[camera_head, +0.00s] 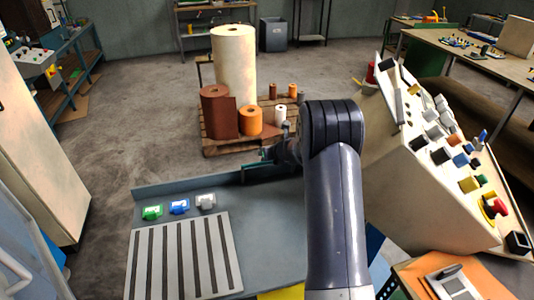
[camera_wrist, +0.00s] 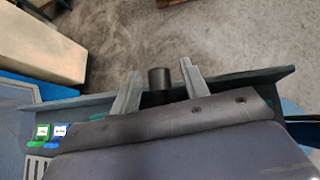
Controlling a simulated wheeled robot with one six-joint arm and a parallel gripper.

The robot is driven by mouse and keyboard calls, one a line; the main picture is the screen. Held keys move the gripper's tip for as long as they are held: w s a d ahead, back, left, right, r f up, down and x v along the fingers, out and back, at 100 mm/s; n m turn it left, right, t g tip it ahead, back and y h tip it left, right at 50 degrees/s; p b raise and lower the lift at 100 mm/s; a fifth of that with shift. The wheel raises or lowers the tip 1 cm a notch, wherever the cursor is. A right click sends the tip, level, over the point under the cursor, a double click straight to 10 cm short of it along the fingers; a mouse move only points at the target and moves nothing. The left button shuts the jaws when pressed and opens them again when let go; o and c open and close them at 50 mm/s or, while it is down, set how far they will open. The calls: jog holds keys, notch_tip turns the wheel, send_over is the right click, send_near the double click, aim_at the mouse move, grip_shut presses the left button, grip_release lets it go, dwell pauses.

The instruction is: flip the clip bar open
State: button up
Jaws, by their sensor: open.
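A dark bar with green edges, which looks like the clip bar (camera_head: 258,173), lies along the back rail of the grey-blue machine bed, partly hidden by my arm. In the wrist view, green bits show at both sides of my gripper, and its middle is hidden. My gripper (camera_wrist: 160,88) is open, with its two grey fingers reaching over the rail. A dark round knob (camera_wrist: 159,77) shows between the fingers, with gaps on both sides; I cannot tell whether it belongs to the bar. In the head view my gripper (camera_head: 268,153) is small and dark at the bar.
Green (camera_head: 152,212), blue (camera_head: 179,206) and white (camera_head: 205,201) dies sit in a row left on the bed, behind a slotted plate (camera_head: 185,258). A sloped control panel (camera_head: 420,160) stands close at right. Foil rolls stand on a pallet (camera_head: 222,148) beyond the rail.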

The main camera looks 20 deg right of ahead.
jog(key=v, duration=0.8)
jog(key=shift+b, duration=0.45)
